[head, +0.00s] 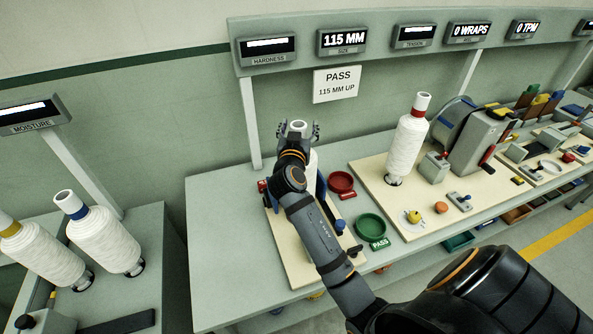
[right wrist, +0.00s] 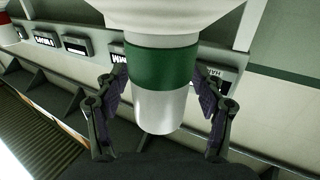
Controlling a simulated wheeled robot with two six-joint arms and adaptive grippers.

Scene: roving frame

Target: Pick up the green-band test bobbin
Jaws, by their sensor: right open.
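The green-band test bobbin (right wrist: 162,68) fills the middle of the right wrist view: a white tube with a green band below white yarn. In the head view only its pale tube top (head: 298,126) and part of its white yarn (head: 311,168) show behind my arm. My right gripper (head: 299,131) is at the tube end, with its fingers spread on either side. In the right wrist view, the open fingers (right wrist: 164,90) flank the tube with gaps visible on both sides. My left gripper is not in view.
A red dish (head: 341,182) and a green dish marked PASS (head: 370,227) lie right of my arm. A red-band bobbin (head: 407,140) stands farther right. Blue-band (head: 106,240) and yellow-band (head: 42,254) bobbins stand at the left. A PASS 115 MM UP sign (head: 337,84) hangs behind.

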